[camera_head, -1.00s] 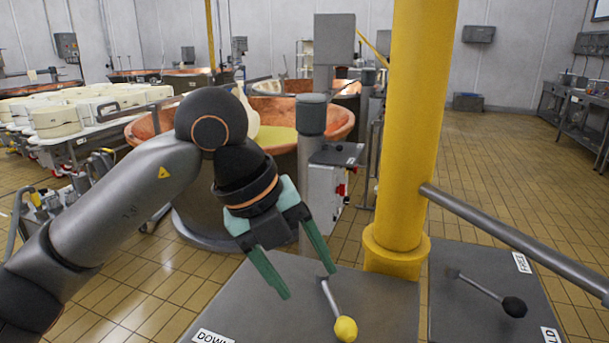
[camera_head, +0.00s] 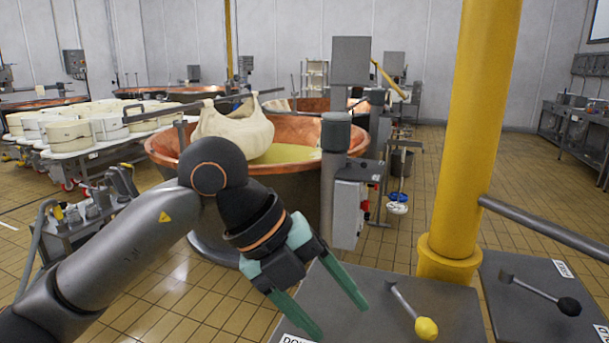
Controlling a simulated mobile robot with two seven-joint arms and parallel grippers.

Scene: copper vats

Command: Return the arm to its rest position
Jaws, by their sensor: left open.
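My left arm (camera_head: 130,245) comes in from the left edge and is bent at a dark rounded joint. My left gripper (camera_head: 338,308) has green fingers spread wide apart, with nothing between them. It points down and to the right over the grey control panel (camera_head: 360,320). A lever with a yellow knob (camera_head: 426,328) stands just right of the fingers, apart from them in the picture. My right gripper is not in view.
A thick yellow post (camera_head: 475,130) rises behind the panel. A lever with a black knob (camera_head: 569,306) is on a second panel at right. A copper vat (camera_head: 290,185) with a pale cloth bundle (camera_head: 232,125) stands behind my arm. Tiled floor is open at back right.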

